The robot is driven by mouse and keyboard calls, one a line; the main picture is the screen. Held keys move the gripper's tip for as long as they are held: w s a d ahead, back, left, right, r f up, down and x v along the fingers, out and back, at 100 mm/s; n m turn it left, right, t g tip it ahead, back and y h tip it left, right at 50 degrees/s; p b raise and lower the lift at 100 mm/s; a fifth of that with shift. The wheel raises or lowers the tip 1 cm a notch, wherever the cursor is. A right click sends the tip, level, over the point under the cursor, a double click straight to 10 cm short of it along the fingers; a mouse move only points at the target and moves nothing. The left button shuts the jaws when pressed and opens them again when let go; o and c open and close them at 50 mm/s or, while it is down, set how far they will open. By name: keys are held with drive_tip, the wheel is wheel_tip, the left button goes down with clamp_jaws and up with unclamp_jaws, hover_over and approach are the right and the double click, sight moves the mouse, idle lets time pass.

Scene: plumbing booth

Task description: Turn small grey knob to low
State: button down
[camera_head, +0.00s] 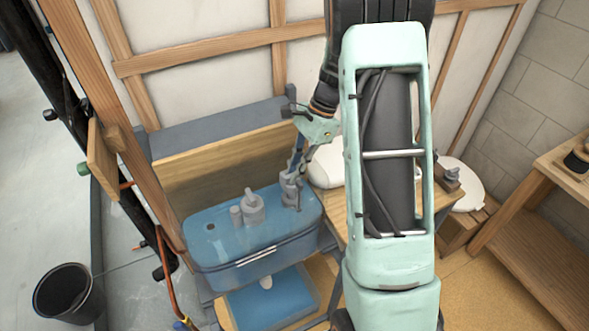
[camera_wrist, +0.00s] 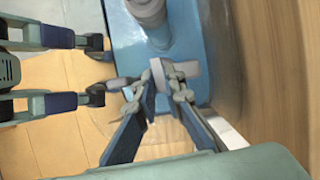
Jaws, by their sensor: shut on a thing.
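A blue tank (camera_head: 255,245) carries grey fittings on its lid. A taller grey fitting (camera_head: 252,207) stands near the middle of the lid, and a small grey knob (camera_head: 289,188) is at its right end. My gripper (camera_head: 296,178) reaches down to that knob from above. In the wrist view my gripper (camera_wrist: 162,82) has its fingertips closed about the grey knob (camera_wrist: 187,68), whose end shows past the right finger. The fingers hide part of the knob. I cannot make out its marking or its setting.
A wooden board (camera_head: 215,165) stands behind the tank. A white rounded object (camera_head: 327,165) lies close to the right of my gripper. A copper pipe (camera_head: 166,275) runs at the tank's left. A black bucket (camera_head: 66,293) stands on the floor at lower left.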

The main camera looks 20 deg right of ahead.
drive_tip(key=shift+r+m+t, duration=0.1)
drive_tip(key=shift+m+t, duration=0.5)
drive_tip(key=shift+m, duration=1)
drive_tip(key=c, duration=2.3)
unclamp_jaws()
drive_tip(key=shift+s, duration=0.1)
